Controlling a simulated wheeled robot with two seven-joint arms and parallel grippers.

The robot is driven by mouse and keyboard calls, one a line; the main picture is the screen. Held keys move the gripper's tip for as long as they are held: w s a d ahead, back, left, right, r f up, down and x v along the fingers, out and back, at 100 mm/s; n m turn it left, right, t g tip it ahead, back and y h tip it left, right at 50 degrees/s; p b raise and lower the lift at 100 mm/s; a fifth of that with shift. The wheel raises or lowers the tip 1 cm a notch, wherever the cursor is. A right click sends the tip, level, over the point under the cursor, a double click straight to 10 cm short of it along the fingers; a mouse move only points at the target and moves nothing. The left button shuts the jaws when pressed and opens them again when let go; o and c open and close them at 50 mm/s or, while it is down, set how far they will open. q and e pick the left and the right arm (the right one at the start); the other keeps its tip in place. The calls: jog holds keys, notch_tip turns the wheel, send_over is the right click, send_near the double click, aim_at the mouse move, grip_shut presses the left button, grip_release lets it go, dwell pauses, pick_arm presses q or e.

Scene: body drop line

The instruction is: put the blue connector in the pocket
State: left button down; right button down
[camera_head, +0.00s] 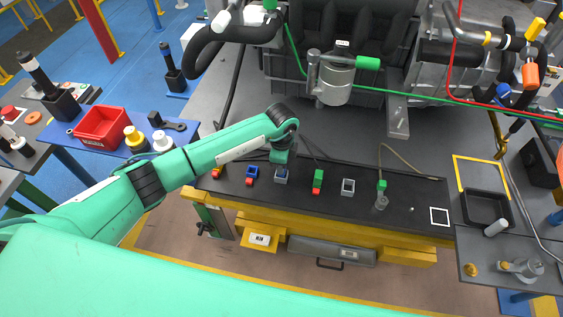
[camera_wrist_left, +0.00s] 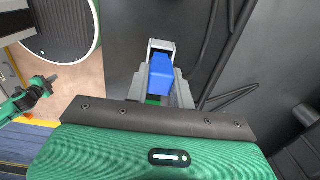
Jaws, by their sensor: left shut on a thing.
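My left gripper (camera_head: 282,171) reaches in from the left and points down at the black strip at the front of the bench. In the left wrist view its jaws (camera_wrist_left: 160,92) are shut on a blue connector (camera_wrist_left: 161,75). A pale grey, open-topped pocket (camera_wrist_left: 160,45) shows just beyond the connector, which overlaps its near part. I cannot tell whether the connector is inside or above it. In the head view a grey block (camera_head: 281,179) sits right under the jaws. A green arm end, apparently my right gripper (camera_wrist_left: 47,82), is small at the wrist view's left.
On the strip, a blue-and-red piece (camera_head: 251,174) lies left of the jaws; a green-and-red piece (camera_head: 318,181) and a grey-white socket (camera_head: 347,187) lie right. A black tray (camera_head: 486,208) stands at the right.

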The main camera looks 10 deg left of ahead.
pick_arm(q)
jog(key=shift+f+b, duration=0.35)
jog(key=shift+f, duration=0.25)
dwell(0.3)
jog(key=c, duration=1.1)
grip_release()
